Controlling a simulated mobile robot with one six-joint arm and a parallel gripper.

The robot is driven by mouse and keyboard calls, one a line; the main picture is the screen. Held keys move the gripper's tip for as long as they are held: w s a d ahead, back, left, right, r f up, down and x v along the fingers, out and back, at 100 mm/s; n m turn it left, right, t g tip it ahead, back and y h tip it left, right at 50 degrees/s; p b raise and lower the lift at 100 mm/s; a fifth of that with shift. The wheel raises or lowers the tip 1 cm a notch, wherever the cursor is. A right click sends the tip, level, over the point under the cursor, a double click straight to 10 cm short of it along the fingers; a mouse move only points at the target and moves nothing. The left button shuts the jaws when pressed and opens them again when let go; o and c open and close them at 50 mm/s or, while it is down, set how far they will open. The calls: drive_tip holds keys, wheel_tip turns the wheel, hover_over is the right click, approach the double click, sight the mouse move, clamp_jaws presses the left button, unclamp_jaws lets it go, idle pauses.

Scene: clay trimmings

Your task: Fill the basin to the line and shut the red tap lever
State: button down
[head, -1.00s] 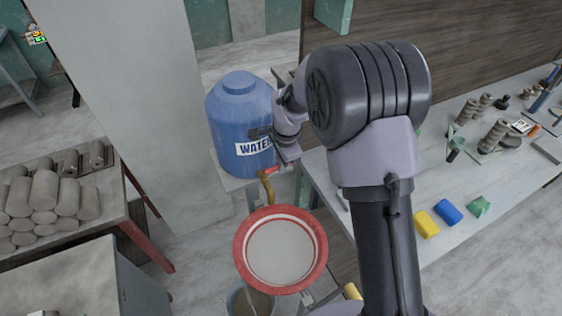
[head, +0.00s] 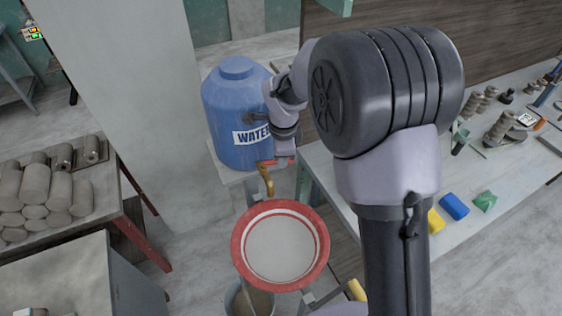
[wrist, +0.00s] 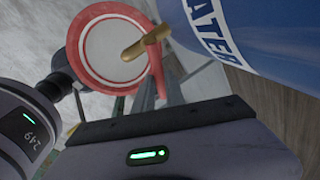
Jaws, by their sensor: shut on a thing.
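A blue water barrel (head: 225,105) marked WATER has a brass tap (head: 266,180) low on its front. The tap's red lever (head: 267,162) is partly hidden by my gripper (head: 284,161), which is shut on it. In the wrist view the brass spout (wrist: 146,43) points over the basin and red shows beside it (wrist: 158,80). The red-rimmed basin (head: 240,247) sits below the spout, with a pale grey inside and a white ring near its rim. I cannot tell the water level against the line, and no stream is clearly visible.
A bucket (head: 238,300) stands below the basin. A bench (head: 345,180) on the right holds tools and coloured blocks. A table on the left carries clay rolls (head: 35,185). The wall edge (head: 170,100) rises behind the barrel's left.

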drive_tip(key=shift+s+m+b, duration=0.35)
drive_tip(key=shift+m+b, duration=0.05)
drive_tip(key=shift+m, duration=0.3)
drive_tip(key=c, duration=1.4)
unclamp_jaws()
drive_tip(key=s+r+p, duration=0.1)
drive_tip(key=r, duration=0.4)
drive_tip(key=s+r+p, duration=0.1)
drive_tip(key=r, duration=0.5)
drive_tip(key=s+r+p, duration=0.1)
drive_tip(key=r, duration=0.5)
drive_tip(key=shift+s+a+r, duration=0.1)
drive_tip(key=shift+s+a, duration=0.05)
